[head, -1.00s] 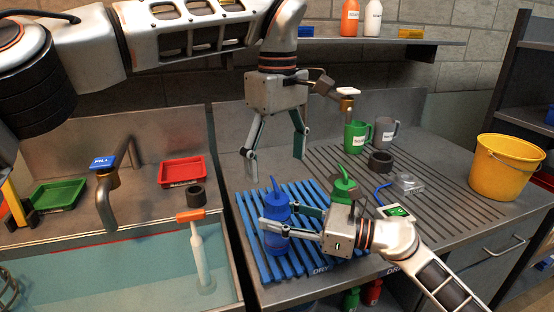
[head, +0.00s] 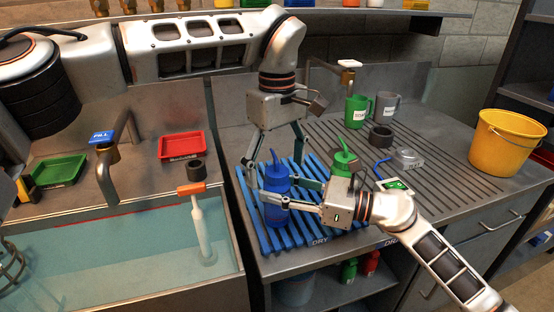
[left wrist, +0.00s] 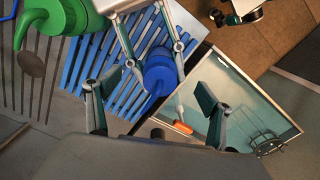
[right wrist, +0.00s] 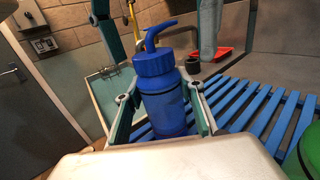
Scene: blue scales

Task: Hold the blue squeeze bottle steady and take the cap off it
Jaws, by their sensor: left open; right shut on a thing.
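The blue squeeze bottle (head: 275,212) stands upright on the blue slatted rack, with its blue cap (head: 277,180) and bent spout on top. My right gripper (head: 276,200) is shut around the bottle body; in the right wrist view its fingers flank the bottle (right wrist: 168,112) below the cap (right wrist: 154,65). My left gripper (head: 277,166) points down from above, open, with its fingers spread on either side of the spout and cap. In the left wrist view the cap (left wrist: 160,72) lies between the open fingers (left wrist: 148,92), apart from both.
A green bottle (head: 341,170) stands close on the right, partly hidden by my right arm. The blue rack (head: 252,225) borders a water-filled sink (head: 110,250) on the left. Two mugs (head: 358,112), a dark ring (head: 381,137) and a yellow bucket (head: 505,143) stand farther right.

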